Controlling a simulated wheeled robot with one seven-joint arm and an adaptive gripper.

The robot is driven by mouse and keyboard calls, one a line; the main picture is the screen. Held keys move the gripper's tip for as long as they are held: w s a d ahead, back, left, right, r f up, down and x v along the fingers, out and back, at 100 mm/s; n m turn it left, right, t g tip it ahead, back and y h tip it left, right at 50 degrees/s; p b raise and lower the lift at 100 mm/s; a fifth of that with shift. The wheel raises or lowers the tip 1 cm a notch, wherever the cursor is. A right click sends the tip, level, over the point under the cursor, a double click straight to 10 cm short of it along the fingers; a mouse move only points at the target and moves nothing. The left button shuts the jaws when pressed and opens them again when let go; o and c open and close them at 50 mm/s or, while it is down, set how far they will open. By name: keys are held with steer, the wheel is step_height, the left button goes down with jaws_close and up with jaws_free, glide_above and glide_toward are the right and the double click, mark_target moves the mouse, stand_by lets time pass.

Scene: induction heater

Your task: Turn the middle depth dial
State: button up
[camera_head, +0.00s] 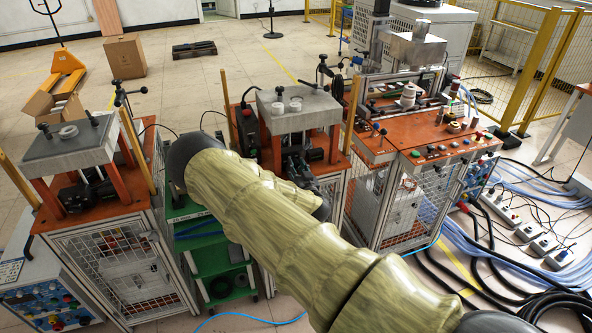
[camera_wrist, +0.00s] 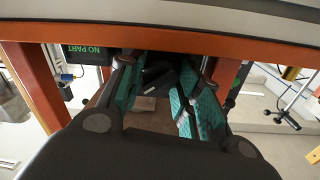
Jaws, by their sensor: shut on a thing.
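The middle station (camera_head: 300,103) has a grey top plate on orange legs, with dark parts beneath it. My gripper (camera_head: 297,160) reaches in under that plate, with its fingers partly hidden by my arm. In the wrist view, my gripper (camera_wrist: 160,78) has its green-padded fingers on either side of a dark part, the middle depth dial (camera_wrist: 157,70). The fingers are shut on it. The dial is in shadow and mostly covered by the fingers, so its marks and angle cannot be read.
An orange crossbar (camera_wrist: 200,38) runs close above the fingers, with an orange leg (camera_wrist: 38,88) at left. A black box reading "NO PART" (camera_wrist: 84,54) hangs at left.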

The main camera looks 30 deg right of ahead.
steer(key=n+b, duration=0.2)
steer(key=b, duration=0.1)
steer(key=shift+f+n, duration=0.2)
steer(key=shift+n, duration=0.1)
steer(key=shift+r+n+b, duration=0.15)
steer(key=shift+n+b, duration=1.05)
steer(key=shift+n, duration=0.1)
steer(key=o, duration=0.7)
steer(key=shift+o, duration=0.2)
steer(key=v, duration=1.2)
